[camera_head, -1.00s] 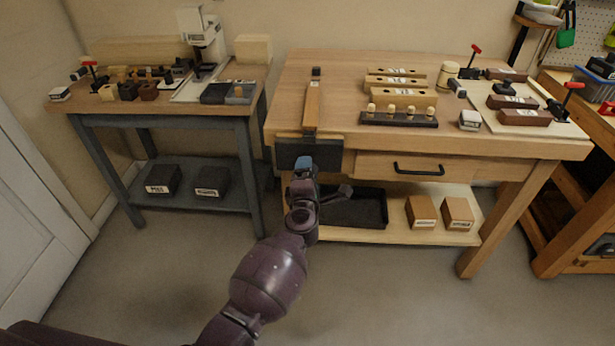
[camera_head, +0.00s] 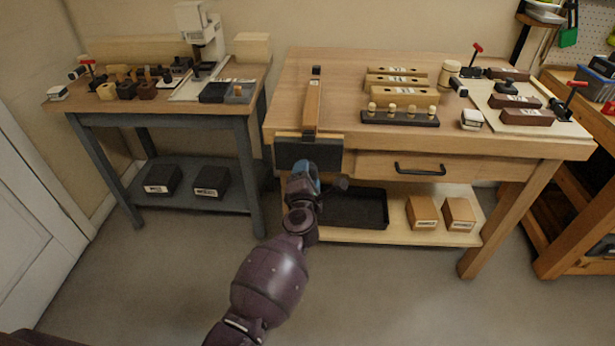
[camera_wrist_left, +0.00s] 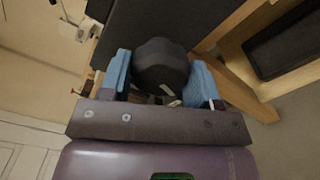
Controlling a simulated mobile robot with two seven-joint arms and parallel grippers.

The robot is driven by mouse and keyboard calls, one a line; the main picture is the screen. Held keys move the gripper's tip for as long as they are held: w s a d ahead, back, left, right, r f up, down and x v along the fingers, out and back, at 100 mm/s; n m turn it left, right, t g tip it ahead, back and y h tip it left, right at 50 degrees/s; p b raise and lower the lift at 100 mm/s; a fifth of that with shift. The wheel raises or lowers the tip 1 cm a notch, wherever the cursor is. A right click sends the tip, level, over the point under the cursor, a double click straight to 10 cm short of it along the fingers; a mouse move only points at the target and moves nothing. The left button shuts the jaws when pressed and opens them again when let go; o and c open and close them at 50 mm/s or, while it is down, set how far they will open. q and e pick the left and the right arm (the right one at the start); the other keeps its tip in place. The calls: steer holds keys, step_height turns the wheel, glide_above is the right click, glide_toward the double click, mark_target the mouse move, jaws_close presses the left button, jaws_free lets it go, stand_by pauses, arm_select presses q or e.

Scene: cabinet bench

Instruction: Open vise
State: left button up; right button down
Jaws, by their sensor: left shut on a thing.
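The vise (camera_head: 308,150) is on the front left edge of the wooden workbench, with a broad dark front jaw. My left gripper (camera_head: 305,170) is in front of this jaw, at its lower part. In the left wrist view its blue fingers (camera_wrist_left: 160,78) are on both sides of a dark rounded vise hub (camera_wrist_left: 160,62), shut on it. The dark jaw plate (camera_wrist_left: 140,20) shows behind the hub. A dark handle end (camera_head: 339,184) shows just right of the gripper in the head view; the rest of the handle is hidden. My right gripper is not in view.
A long wooden bar (camera_head: 312,105) lies on the bench top behind the vise. A black tray (camera_head: 355,208) is on the shelf below, close to my gripper. A drawer (camera_head: 450,168) is to the right. A grey side table (camera_head: 190,117) stands left; the floor in front is clear.

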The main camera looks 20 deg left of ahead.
arm_select(q)
steer(key=shift+n, duration=0.6)
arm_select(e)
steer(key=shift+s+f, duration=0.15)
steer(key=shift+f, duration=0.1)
arm_select(q)
steer(key=shift+f, duration=0.1)
steer(key=shift+s+n+b, duration=0.1)
steer(key=shift+n+b, duration=0.45)
steer(key=shift+n, duration=1.45)
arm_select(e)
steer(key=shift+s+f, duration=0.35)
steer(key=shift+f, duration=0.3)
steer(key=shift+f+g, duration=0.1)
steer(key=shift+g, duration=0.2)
arm_select(q)
steer(key=n, duration=0.4)
steer(key=shift+d+b, duration=0.2)
steer(key=shift+b, duration=0.15)
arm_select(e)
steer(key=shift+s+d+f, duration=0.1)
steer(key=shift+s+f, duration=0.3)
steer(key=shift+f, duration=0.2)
